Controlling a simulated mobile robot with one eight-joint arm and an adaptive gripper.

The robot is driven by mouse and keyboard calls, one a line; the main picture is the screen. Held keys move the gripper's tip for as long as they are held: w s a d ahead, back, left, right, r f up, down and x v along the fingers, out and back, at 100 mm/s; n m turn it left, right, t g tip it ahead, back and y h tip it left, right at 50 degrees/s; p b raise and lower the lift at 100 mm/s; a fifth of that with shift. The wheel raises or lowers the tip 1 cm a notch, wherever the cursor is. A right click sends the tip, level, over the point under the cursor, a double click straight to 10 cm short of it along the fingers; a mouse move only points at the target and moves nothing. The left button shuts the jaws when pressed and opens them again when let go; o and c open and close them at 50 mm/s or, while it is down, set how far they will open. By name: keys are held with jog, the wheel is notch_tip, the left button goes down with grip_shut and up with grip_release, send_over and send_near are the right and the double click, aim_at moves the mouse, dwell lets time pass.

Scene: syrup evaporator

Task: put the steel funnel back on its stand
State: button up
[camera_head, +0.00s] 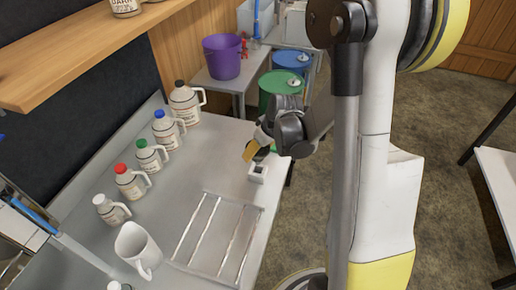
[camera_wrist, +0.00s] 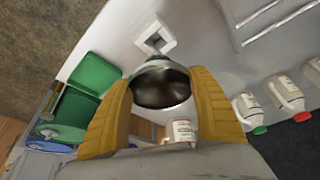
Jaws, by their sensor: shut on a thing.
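The steel funnel (camera_wrist: 160,88) is a dark, shiny round bowl between the two yellow fingers of my gripper (camera_wrist: 162,80) in the wrist view. The fingers are shut on it from both sides. A small white square stand with a square opening (camera_wrist: 170,43) lies just beyond the funnel in that view. In the head view the stand (camera_head: 257,173) is at the right edge of the steel counter, and my gripper (camera_head: 254,148) is just behind and above it. The funnel is mostly hidden there. Its spout is not clearly visible, and I cannot tell its height over the stand.
A wire rack (camera_head: 214,240) lies on the counter in front of the stand. Several jugs (camera_head: 150,157) line the wall side, with a white pitcher (camera_head: 136,246) nearer. A purple bucket (camera_head: 222,57) and green (camera_head: 281,84) and blue (camera_head: 291,61) drums stand beyond.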

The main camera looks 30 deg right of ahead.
aim_at(259, 164)
jog(key=shift+f+b, duration=2.2)
jog(key=shift+f, duration=0.55)
jog(key=shift+f+b, duration=0.3)
jog(key=shift+f, duration=0.05)
jog(key=o, duration=1.3)
jog(key=shift+s, duration=0.1)
jog(key=shift+o, duration=0.6)
jog(key=shift+r, duration=0.15)
jog(key=shift+r+p, duration=2.55)
jog(key=shift+r, duration=0.85)
